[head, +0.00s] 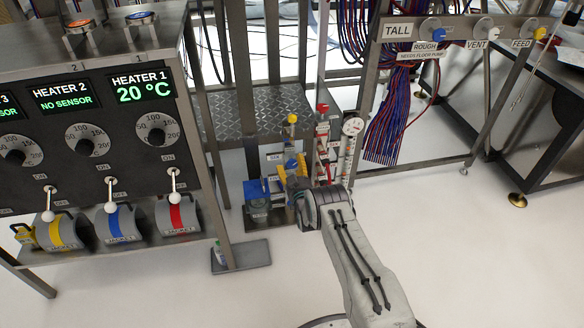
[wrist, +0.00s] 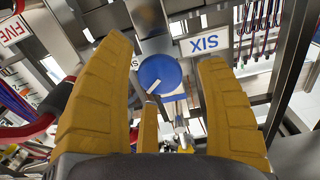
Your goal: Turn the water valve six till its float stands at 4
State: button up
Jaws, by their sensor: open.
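The blue round valve knob (wrist: 160,74) with a white pointer bar is in the middle of the wrist view, beside a white label SIX (wrist: 204,43) seen upside down. My gripper (wrist: 164,52) is open, its yellow fingers spread on both sides of the knob; I cannot tell whether they touch it. In the head view my gripper (head: 296,181) is low among the valves, partly hidden by my wrist. A narrow white upright scale (head: 346,155) stands just right of it under a round gauge (head: 352,126). Float and numbers are too small to read.
A yellow knob (head: 292,118) and a red knob (head: 322,107) stand above my gripper. A heater cabinet (head: 95,110) is at left. The front floor is clear.

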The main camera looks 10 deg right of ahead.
jog(key=shift+w+b, duration=0.3)
jog(key=shift+w, duration=0.5)
jog(key=shift+c, duration=0.2)
jog(key=c, duration=1.2)
jog(key=shift+o, duration=0.2)
jog(key=shift+n+b, duration=0.4)
jog(key=shift+n, duration=0.1)
jog(key=o, duration=1.2)
jog(key=shift+s, duration=0.1)
